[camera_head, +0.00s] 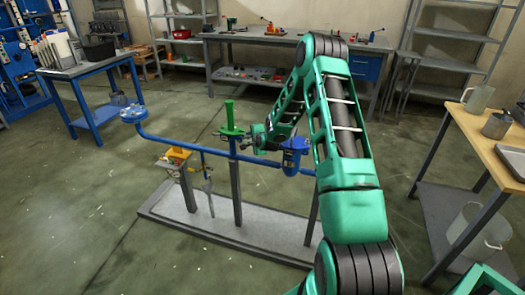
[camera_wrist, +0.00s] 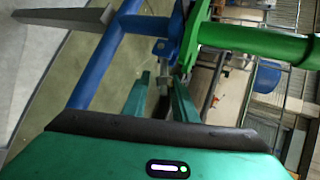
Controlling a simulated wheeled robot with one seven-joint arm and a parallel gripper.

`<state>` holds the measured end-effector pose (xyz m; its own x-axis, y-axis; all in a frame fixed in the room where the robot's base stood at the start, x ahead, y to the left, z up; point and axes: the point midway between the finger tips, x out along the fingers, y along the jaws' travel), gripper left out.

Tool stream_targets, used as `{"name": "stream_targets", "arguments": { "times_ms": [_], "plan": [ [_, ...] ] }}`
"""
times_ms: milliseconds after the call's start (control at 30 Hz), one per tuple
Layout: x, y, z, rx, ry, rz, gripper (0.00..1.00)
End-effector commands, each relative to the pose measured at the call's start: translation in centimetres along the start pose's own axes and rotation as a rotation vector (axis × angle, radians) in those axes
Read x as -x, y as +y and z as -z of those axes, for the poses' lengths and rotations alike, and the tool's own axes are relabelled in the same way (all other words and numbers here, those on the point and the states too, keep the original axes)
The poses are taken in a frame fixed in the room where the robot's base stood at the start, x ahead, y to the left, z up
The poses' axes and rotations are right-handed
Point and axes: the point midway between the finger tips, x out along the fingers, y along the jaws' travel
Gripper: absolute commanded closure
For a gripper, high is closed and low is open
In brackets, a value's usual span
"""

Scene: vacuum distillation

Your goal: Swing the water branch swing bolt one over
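A blue water pipe (camera_head: 190,145) runs across a stand in the head view, with a green valve-like fitting (camera_head: 230,122) upright on it. The same blue pipe (camera_wrist: 97,65) and a green pipe part (camera_wrist: 255,43) meet ahead of my gripper in the wrist view. A small grey metal piece (camera_wrist: 162,48), perhaps the swing bolt or its lug, sits at that joint. My gripper (camera_wrist: 162,80) points at it with its two green fingers apart, one on each side of a narrow grey piece. I cannot tell whether they touch it. In the head view my gripper (camera_head: 252,140) is beside the green fitting, small and partly unclear.
A blue pot-shaped fitting (camera_head: 295,150) hangs on the pipe close to my arm. Grey posts on a low plinth (camera_head: 160,212) hold the pipe. A wooden-topped table (camera_head: 478,135) stands at right, a blue-framed table (camera_head: 95,63) at left.

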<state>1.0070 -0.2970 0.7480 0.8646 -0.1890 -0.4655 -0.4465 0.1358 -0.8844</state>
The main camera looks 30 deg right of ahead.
Motion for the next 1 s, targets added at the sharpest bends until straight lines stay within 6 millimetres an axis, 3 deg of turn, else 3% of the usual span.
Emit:
{"name": "stream_targets", "arguments": {
  "times_ms": [533, 1000],
  "plan": [
    [-0.7, 1.8, 0.3, -0.212, -0.116, 0.189, 0.75],
    [7.1, 3.1, 1.1, -0.215, -0.116, 0.192, 0.75]
  ]
}}
